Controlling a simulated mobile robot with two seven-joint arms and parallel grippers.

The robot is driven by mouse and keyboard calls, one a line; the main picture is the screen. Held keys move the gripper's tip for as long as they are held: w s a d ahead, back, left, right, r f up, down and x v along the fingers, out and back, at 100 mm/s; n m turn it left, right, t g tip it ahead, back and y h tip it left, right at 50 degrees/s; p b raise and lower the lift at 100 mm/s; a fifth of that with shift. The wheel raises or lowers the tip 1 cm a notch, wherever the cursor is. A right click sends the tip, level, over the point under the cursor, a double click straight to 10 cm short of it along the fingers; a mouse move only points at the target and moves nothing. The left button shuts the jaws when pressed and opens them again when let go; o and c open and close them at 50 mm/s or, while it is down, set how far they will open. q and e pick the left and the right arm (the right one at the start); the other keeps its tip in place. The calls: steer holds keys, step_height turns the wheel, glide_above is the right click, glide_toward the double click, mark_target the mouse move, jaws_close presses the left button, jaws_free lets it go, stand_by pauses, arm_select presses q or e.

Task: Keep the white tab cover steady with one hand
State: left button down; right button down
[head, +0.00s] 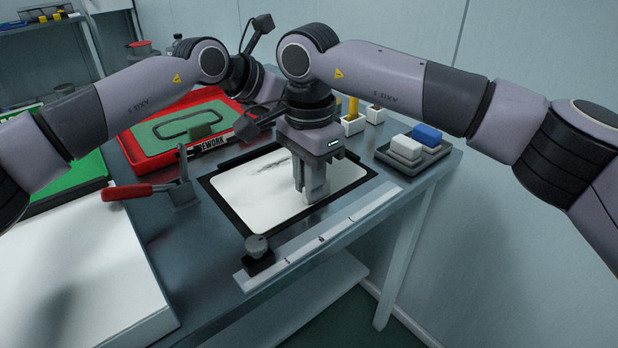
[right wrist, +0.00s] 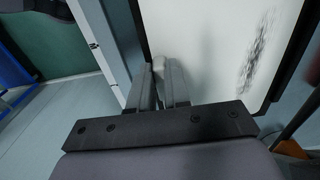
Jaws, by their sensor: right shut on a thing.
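The white tab cover (head: 252,205) lies flat in a black frame on the bench, with a dark grey smudge on its far part. It also shows in the right wrist view (right wrist: 200,45), with the smudge at the right. My right gripper (head: 312,192) points down at the cover's near right part. Its fingers (right wrist: 160,92) are shut on a small pale rounded piece (right wrist: 158,66) at the cover's edge, apparently its tab; the fingers hide most of it. My left arm reaches in from the left, behind my right wrist; its gripper fingers do not show.
A red toggle clamp (head: 128,192) stands left of the frame, and a dark knob (head: 257,246) at its near corner. A white ruler strip (head: 320,238) runs along the front. A red tray (head: 140,160) and a tray of blocks (head: 418,165) lie farther back.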

arm_select(q)
steer(key=shift+r, duration=0.55)
arm_select(e)
steer(key=c, duration=1)
jaws_free()
steer(key=shift+r, duration=0.1)
